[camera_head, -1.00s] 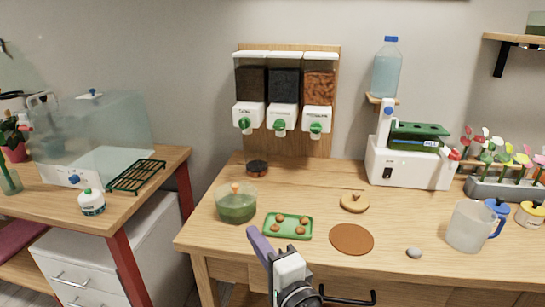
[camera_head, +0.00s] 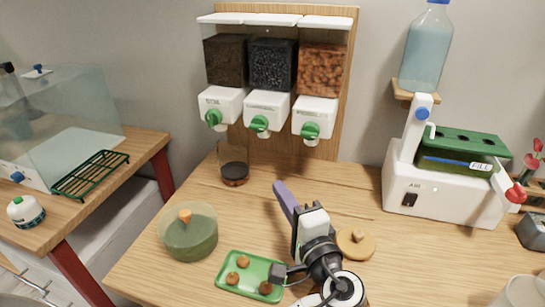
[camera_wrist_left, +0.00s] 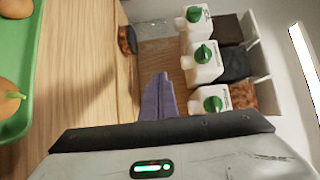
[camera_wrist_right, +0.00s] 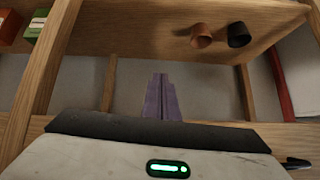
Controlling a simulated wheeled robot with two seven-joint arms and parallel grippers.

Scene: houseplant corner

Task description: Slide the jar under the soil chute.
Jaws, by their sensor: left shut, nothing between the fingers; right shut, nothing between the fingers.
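The jar (camera_head: 234,168) is a small clear glass with a dark layer at its bottom. It stands upright on the table near the dispenser board, roughly below the gap between the left and middle chutes. It also shows sideways in the left wrist view (camera_wrist_left: 150,36). The soil chute (camera_head: 220,107) is the leftmost white dispenser, with a green knob, under a bin of dark soil. My left gripper (camera_head: 280,186) is shut and empty, right of the jar and in front of it, apart from it. My right gripper (camera_wrist_right: 160,80) is shut and empty in its wrist view.
A green bowl (camera_head: 190,240) and a green tray (camera_head: 236,262) with several brown balls stand at the front left. A wooden lid (camera_head: 354,243) lies right of my left arm. A white machine (camera_head: 440,195) stands at the right. Table around the jar is clear.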

